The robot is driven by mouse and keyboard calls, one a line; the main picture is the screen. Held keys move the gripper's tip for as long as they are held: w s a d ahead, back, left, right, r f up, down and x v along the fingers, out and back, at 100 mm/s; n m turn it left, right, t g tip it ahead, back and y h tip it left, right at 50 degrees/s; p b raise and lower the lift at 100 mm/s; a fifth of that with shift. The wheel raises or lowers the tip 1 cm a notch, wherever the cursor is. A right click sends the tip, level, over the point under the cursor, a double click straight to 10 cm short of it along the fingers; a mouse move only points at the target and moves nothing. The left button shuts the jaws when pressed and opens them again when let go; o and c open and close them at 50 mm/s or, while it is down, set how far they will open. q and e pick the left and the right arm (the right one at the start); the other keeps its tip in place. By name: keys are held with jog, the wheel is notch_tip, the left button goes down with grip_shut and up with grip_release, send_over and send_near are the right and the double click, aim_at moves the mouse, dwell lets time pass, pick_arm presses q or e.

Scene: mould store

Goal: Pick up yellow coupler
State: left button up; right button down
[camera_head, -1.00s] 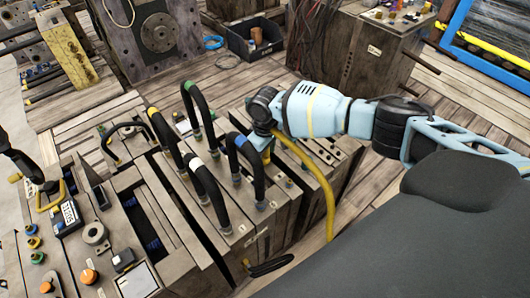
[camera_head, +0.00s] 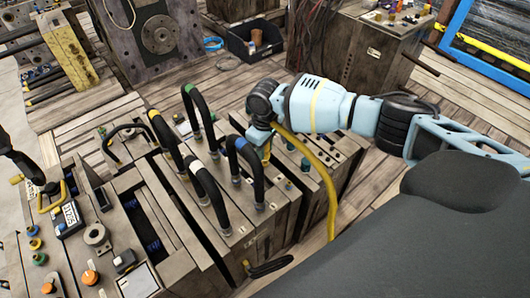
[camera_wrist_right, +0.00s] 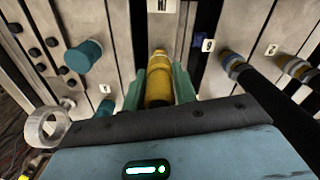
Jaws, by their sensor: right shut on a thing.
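The yellow coupler (camera_wrist_right: 158,82) is between the teal fingers of my right gripper (camera_wrist_right: 160,88) in the right wrist view. The gripper is shut on it. In the head view the right gripper (camera_head: 264,146) points down over the right side of the mould block, and a bit of yellow shows at its fingers. A yellow hose (camera_head: 318,172) runs from behind the gripper down to the right. Whether the coupler's far end touches the block is hard to tell.
Black looped hoses (camera_head: 250,165) with coloured collars stand left of my right gripper. In the right wrist view, a blue-collared hose (camera_wrist_right: 232,65) and a teal fitting (camera_wrist_right: 83,55) flank the coupler. A dark bin (camera_head: 256,40) stands on the plank floor behind.

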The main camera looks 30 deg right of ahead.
notch_tip(320, 180, up, 6)
jog(key=shift+p, duration=0.45)
jog(key=shift+r, duration=0.5)
pick_arm(q)
jog(key=shift+s+r, duration=0.25)
jog(key=shift+r, duration=0.1)
pick_arm(e)
jog(key=shift+f, duration=0.1)
